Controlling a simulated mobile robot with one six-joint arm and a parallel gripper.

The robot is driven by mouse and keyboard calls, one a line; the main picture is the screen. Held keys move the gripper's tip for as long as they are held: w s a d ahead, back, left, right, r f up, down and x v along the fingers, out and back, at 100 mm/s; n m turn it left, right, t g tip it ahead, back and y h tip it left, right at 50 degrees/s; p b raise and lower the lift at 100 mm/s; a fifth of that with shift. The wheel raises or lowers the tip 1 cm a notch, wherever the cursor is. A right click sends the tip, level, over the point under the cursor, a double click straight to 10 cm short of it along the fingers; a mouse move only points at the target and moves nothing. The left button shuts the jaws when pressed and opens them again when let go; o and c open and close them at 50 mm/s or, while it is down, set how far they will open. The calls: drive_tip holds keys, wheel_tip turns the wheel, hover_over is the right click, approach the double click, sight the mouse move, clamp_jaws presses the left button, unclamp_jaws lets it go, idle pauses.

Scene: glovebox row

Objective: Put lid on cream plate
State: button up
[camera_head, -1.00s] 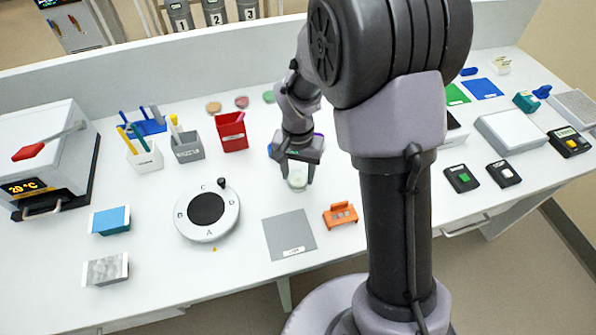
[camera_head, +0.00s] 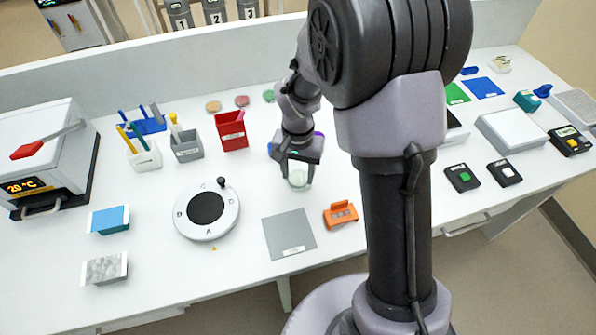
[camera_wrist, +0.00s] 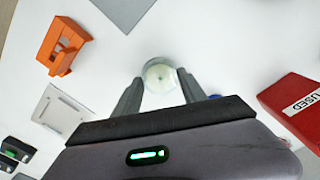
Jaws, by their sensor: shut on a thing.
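My gripper (camera_head: 297,180) is low over the middle of the bench. In the wrist view my gripper (camera_wrist: 160,88) has its two fingers on either side of a clear round lid (camera_wrist: 160,88), shut on its rim. Below or within the clear rim shows a pale cream round plate (camera_wrist: 159,72) with a small spot near its centre. The plate and lid look like one pale disc in the head view, so I cannot tell whether the lid touches the plate or is just above it.
A grey mat (camera_head: 289,234) and an orange holder (camera_head: 341,215) lie in front. A red bin (camera_head: 231,131) stands behind to the left, and a round dial stand (camera_head: 206,209) is left. Tan (camera_head: 213,107), pink (camera_head: 242,101) and green discs lie at the back.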

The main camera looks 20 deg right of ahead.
drive_tip(key=shift+f, duration=0.1)
idle(0.3)
drive_tip(key=o, duration=1.4)
drive_tip(key=shift+c, duration=0.2)
wheel_tip(320, 180, up, 18)
drive_tip(key=f+p, duration=0.1)
drive_tip(key=p, duration=0.5)
drive_tip(key=s+a+r+t+b, duration=0.1)
drive_tip(key=s+t+b, duration=0.1)
drive_tip(key=s, duration=0.4)
drive_tip(key=s+a+r+n+t+y+b, duration=0.1)
drive_tip(key=s+t+b, duration=0.1)
drive_tip(key=s, duration=0.4)
drive_tip(key=s+a+r+t+y+b, duration=0.1)
drive_tip(key=s+r+b, duration=0.1)
drive_tip(key=s, duration=0.5)
drive_tip(key=shift+a+n+t+b, duration=0.4)
drive_tip(key=shift+b, duration=0.2)
